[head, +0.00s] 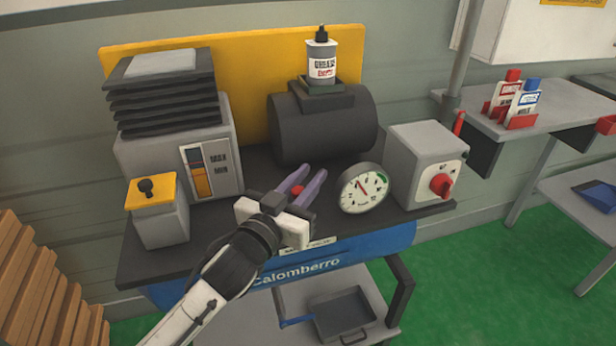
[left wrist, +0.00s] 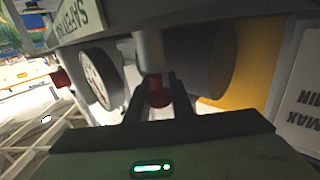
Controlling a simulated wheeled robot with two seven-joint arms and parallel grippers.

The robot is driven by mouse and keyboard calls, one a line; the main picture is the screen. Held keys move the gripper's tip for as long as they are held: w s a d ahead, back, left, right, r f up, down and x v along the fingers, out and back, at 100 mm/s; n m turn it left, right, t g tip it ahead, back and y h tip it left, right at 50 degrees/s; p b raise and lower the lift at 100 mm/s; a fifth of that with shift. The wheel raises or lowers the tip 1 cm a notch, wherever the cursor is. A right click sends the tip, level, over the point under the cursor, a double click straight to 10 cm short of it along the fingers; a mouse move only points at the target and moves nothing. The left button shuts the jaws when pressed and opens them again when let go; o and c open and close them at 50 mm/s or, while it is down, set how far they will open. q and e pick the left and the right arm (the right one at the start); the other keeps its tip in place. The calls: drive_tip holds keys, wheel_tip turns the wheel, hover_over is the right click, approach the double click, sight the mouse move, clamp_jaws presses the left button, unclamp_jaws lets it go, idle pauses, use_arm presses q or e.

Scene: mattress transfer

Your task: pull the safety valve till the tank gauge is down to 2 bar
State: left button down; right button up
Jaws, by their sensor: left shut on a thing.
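The safety valve shows as a small red knob (head: 298,190) at the front of the bench, between the purple fingers of my left gripper (head: 302,184). In the left wrist view the red knob (left wrist: 159,96) sits between the dark fingertips, under a grey stem, and the gripper is shut on it. The round white tank gauge (head: 364,188) stands just right of the gripper. Its red needle points up and left; I cannot read the value surely. The gauge also shows in the left wrist view (left wrist: 102,77), at a slant. The blue tank (head: 345,258) lies under the bench front. My right gripper is out of view.
A grey box with a red rotary switch (head: 440,185) stands right of the gauge. A dark cylinder (head: 325,125) with a bottle (head: 321,66) on top is behind. A grey finned unit (head: 165,110) and a yellow-topped box (head: 160,220) stand at left.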

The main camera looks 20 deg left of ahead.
use_arm(q)
drive_tip(key=shift+r, duration=0.55)
drive_tip(key=shift+f, duration=0.15)
drive_tip(key=c, duration=1.5)
unclamp_jaws()
drive_tip(key=shift+c, duration=0.2)
drive_tip(key=s, duration=0.3)
drive_tip(key=s+a, duration=0.1)
drive_tip(key=s, duration=0.4)
drive_tip(key=shift+s+a+f, duration=0.1)
drive_tip(key=shift+s+a, duration=0.4)
drive_tip(key=shift+s, duration=0.6)
